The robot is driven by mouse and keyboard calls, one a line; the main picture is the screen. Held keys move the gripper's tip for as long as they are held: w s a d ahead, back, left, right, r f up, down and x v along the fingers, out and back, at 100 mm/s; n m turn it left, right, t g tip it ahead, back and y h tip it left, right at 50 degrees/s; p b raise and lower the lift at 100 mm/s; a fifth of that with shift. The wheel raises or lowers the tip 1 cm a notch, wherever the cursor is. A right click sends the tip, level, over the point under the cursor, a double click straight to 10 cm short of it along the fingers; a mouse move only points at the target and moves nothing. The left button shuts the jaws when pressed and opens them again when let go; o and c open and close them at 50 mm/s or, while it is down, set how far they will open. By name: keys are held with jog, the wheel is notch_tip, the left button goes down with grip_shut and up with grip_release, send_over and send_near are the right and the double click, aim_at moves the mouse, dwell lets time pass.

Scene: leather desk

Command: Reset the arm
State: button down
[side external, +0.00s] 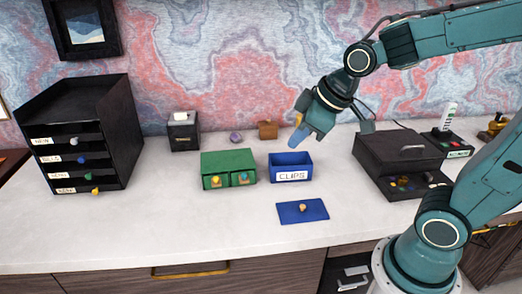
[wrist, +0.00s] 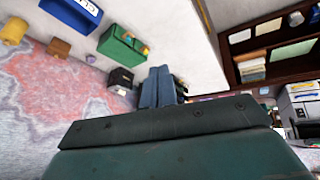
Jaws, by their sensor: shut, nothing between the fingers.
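My gripper (side external: 297,138) is in the side view, raised above the desk behind the blue CLIPS box, with nothing held. The inside of the box is mostly hidden from this angle.
A green two-drawer box (side external: 228,168) stands left of the CLIPS box. A black drawer stack (side external: 80,130) is at the far left, and a small black box (side external: 184,131) stands at the back. A black case (side external: 398,150) with an open drawer is at right. The front desk area is clear.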

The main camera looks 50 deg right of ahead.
jog(key=s+r+m, duration=0.2)
jog(key=s+m, duration=0.2)
jog(key=s, duration=0.8)
jog(key=shift+r+g, duration=0.3)
